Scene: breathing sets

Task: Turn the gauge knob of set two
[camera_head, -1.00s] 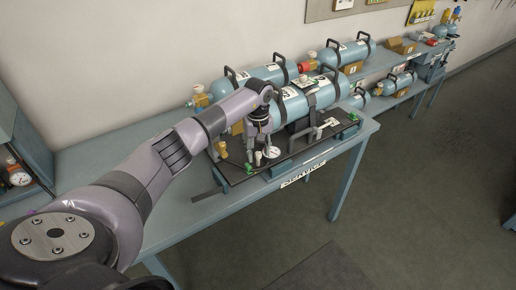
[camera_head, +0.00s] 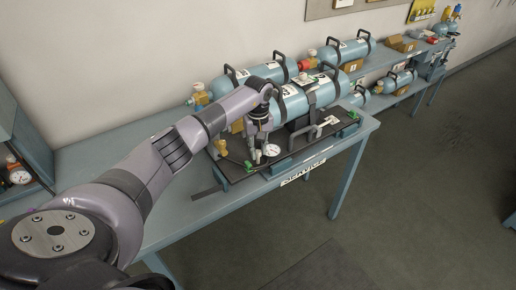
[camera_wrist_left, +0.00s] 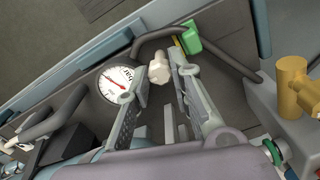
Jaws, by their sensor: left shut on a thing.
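A breathing set with a large light-blue cylinder (camera_head: 325,93) lies on a dark board (camera_head: 290,154) on the front bench; I cannot read its number surely. Its round white gauge (camera_head: 272,150) faces up, and also shows in the left wrist view (camera_wrist_left: 115,84) with a red needle. A pale knob (camera_wrist_left: 158,68) is beside the gauge. My left gripper (camera_head: 257,153) points down at the board's near left end. In the left wrist view its fingers (camera_wrist_left: 160,75) are on either side of the knob, shut on it. My right gripper is out of view.
A brass valve (camera_head: 221,147) stands left of my gripper, and a green fitting (camera_wrist_left: 192,37) lies close to the knob. More blue cylinders (camera_head: 347,53) lie behind along the wall. The floor (camera_head: 420,180) right of the bench is clear.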

